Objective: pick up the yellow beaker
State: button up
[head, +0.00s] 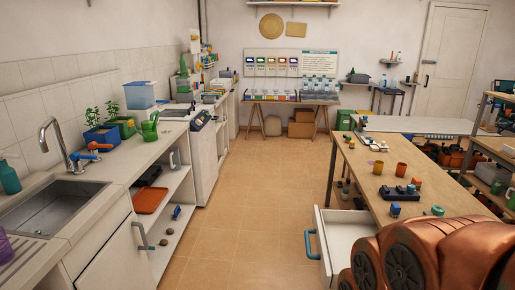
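Two small cups stand upright on the wooden table (445,198) at the right. The left one (378,167) is yellow-orange and looks most like the yellow beaker. The right one (401,169) is a deeper orange; at this size I cannot be certain of either colour. My copper-coloured arm fills the lower right corner and hides part of the table's near side. My gripper is not in view.
A dark tray of small parts (400,193), a blue block (395,209) and a green ring (437,210) lie on the table near the cups. An open white drawer (345,235) juts out at the table's left. The tiled floor (255,190) is clear.

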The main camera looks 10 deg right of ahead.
aim_at(379, 165)
jog(key=u, duration=0.35)
jog(key=i, duration=1.8)
jog(key=z, duration=0.5)
jog(key=i, duration=1.7)
jog(key=z, duration=1.1)
jog(key=i, duration=0.3)
jog(key=z, duration=0.05)
